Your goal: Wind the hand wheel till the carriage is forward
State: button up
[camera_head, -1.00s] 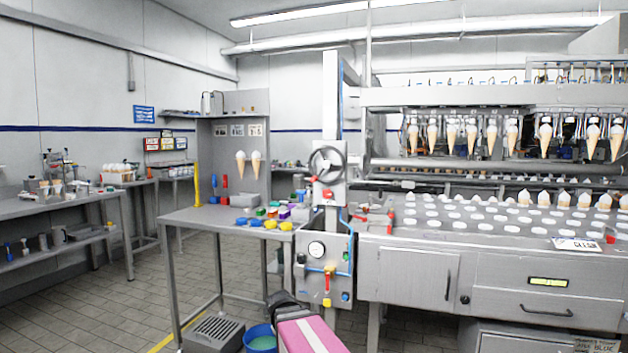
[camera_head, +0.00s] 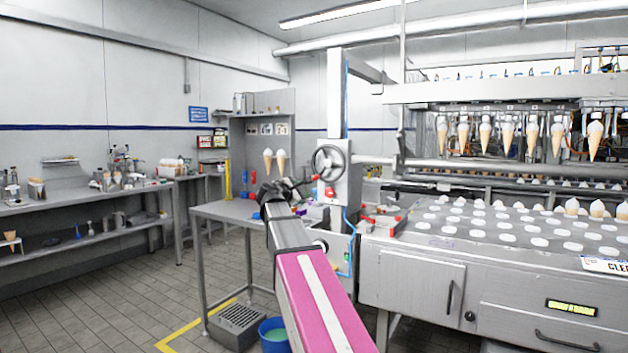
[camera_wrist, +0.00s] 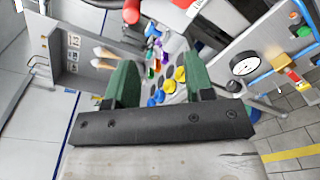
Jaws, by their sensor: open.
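The dark hand wheel (camera_head: 328,163) is on the front of a grey upright housing, left of the machine, with a red part just below it. My gripper (camera_head: 275,188) is in front of the side table, left of and slightly lower than the wheel, apart from it. In the wrist view its two green fingers (camera_wrist: 163,78) are spread with nothing held between them. The wheel cannot be made out clearly there. A row of hanging cones (camera_head: 508,132) is above the machine's white-spotted bed (camera_head: 480,222), on what may be the carriage.
The side table (camera_head: 225,212) stands behind my arm; its colourful small parts show in the wrist view (camera_wrist: 160,85). A pressure gauge (camera_wrist: 244,65) and blue pipe are on a panel below the wheel. A blue bucket (camera_head: 273,338) and grey crate (camera_head: 238,318) are on the floor.

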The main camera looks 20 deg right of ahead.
aim_at(315, 178)
jog(key=shift+n+t+h, duration=0.3)
jog(key=shift+n, duration=0.1)
jog(key=w+d+r, duration=0.1)
jog(key=w+d, duration=0.1)
jog(key=w+d+r, duration=0.1)
jog(key=w+d, duration=0.1)
jog(key=d, duration=0.1)
jog(key=w+d+r, duration=0.1)
jog(key=w+d, duration=0.1)
jog(key=d, duration=0.1)
jog(key=shift+w+d+r, duration=0.2)
jog(key=shift+w, duration=0.2)
grip_shut()
